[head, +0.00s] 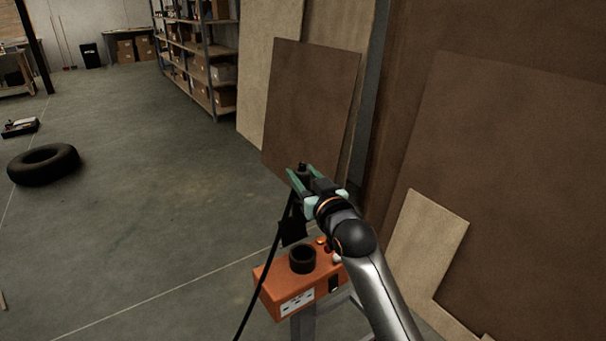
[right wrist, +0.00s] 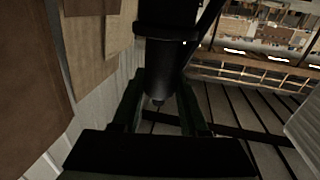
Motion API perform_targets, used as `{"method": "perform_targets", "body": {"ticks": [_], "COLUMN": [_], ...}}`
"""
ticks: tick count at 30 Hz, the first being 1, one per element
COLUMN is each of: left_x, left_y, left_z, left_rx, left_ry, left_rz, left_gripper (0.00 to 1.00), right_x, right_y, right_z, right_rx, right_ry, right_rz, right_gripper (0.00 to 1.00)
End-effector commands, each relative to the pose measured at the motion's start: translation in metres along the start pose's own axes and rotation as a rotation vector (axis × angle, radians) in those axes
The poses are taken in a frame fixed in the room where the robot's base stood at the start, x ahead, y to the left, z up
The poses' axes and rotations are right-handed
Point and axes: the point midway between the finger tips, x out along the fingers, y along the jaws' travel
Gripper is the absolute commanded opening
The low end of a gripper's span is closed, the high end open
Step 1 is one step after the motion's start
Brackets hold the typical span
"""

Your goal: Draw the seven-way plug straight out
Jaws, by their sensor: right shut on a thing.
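My right gripper (head: 302,172), with green fingers, is shut on the black plug (head: 303,168). The plug also shows between the fingers in the right wrist view (right wrist: 163,60), as a dark cylinder with a wider collar. A black cable (head: 262,275) runs down from near the gripper to the lower left. An orange box (head: 278,285) stands below, with a round black socket (head: 302,259) on top. The plug appears held above the socket and apart from it. A dark shape behind the socket is too dim to identify. My left gripper is out of view.
The orange box has white outlets on its front and sits on a grey stand (head: 303,324). Brown and tan boards (head: 312,105) lean close behind and to the right. A tire (head: 43,165) lies on the open floor at left; shelves (head: 195,62) stand farther back.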

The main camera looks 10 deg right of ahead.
Motion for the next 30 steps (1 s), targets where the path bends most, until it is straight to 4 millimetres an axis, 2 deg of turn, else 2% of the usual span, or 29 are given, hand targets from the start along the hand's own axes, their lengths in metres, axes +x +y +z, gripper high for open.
{"method": "perform_targets", "body": {"ticks": [30], "left_x": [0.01], "left_y": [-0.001], "left_z": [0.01], "left_rx": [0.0], "left_ry": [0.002], "left_rz": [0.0], "left_gripper": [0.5], "right_x": [0.0], "right_y": [0.0], "right_z": [0.026], "right_rx": [-0.001], "right_ry": [0.001], "right_rz": [0.0], "right_gripper": [0.0]}}
